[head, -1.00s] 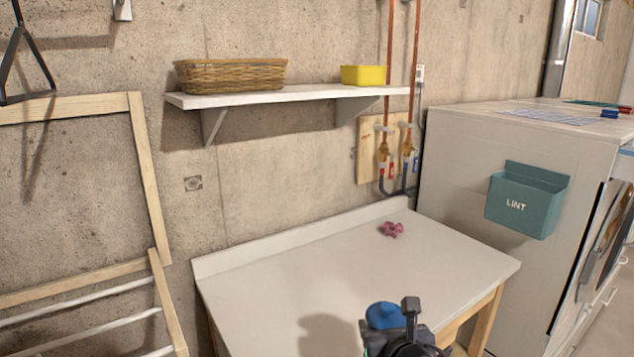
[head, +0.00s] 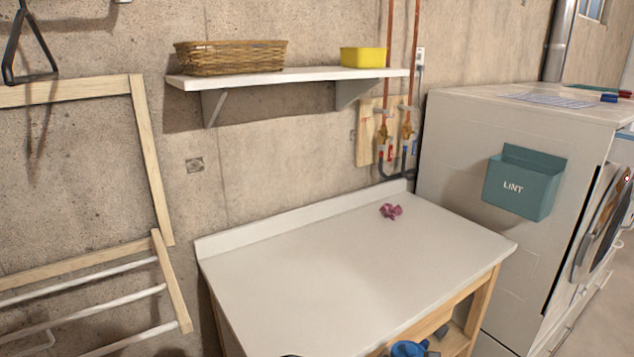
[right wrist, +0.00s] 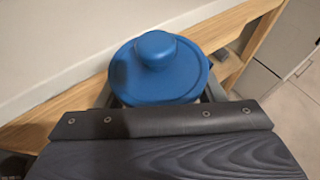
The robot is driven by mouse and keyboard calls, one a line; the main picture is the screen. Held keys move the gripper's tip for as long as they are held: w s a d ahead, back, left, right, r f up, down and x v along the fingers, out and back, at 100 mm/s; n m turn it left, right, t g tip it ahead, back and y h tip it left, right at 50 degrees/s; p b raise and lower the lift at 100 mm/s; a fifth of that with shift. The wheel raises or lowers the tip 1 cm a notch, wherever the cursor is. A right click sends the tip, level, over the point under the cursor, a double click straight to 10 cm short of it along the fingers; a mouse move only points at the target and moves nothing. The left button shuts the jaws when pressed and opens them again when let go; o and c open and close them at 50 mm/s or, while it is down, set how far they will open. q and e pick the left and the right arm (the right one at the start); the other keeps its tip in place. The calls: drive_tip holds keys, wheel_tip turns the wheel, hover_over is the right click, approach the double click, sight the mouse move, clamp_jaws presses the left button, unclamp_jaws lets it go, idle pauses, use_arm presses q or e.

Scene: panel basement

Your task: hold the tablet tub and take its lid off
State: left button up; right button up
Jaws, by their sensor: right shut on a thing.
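The blue tablet tub (head: 408,349) shows at the bottom edge of the head view, in front of the bench's front edge and partly cut off. In the right wrist view its round blue lid (right wrist: 158,82) with a knob on top (right wrist: 155,50) is seated and faces the camera. The lid hides the tub's body. My right gripper (right wrist: 160,98) is shut on the tub, with grey fingers on either side below the lid.
The white bench top (head: 330,265) is mostly clear, with a crumpled pink cloth (head: 390,211) near the back. Above it, a shelf (head: 300,78) holds a wicker basket (head: 230,57) and a yellow box (head: 363,57). A white appliance with a teal lint bin (head: 523,185) stands at right.

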drive_tip(key=shift+s+d+f, duration=0.25)
drive_tip(key=shift+d+f, duration=0.2)
drive_tip(key=shift+f, duration=0.2)
use_arm(q)
drive_tip(key=shift+o, duration=0.9)
drive_tip(key=w+d+r+g, duration=0.1)
drive_tip(key=w+d+r, duration=0.25)
drive_tip(key=w, duration=0.25)
drive_tip(key=w+d+r+n+g, duration=0.1)
drive_tip(key=w+d+r+g, duration=0.1)
drive_tip(key=w+r, duration=0.35)
drive_tip(key=w+d+r+g, duration=0.1)
drive_tip(key=w+d+r, duration=0.25)
drive_tip(key=w, duration=0.35)
drive_tip(key=w+d+r+n+g+y, duration=0.1)
drive_tip(key=w+d+y, duration=0.1)
drive_tip(key=d, duration=0.8)
drive_tip(key=w+d+n+g+y, duration=0.1)
drive_tip(key=w+d+y, duration=0.1)
drive_tip(key=d, duration=0.9)
wheel_tip(320, 180, down, 12)
drive_tip(key=shift+d+r, duration=0.15)
drive_tip(key=shift+d, duration=0.05)
use_arm(e)
drive_tip(key=s+a+r+n+g+y, duration=0.1)
drive_tip(key=a+r+n+y, duration=0.3)
drive_tip(key=a+r, duration=0.6)
drive_tip(key=shift+s+a+n+y, duration=0.3)
drive_tip(key=shift+s+a+y, duration=0.2)
drive_tip(key=shift+s+a, duration=0.1)
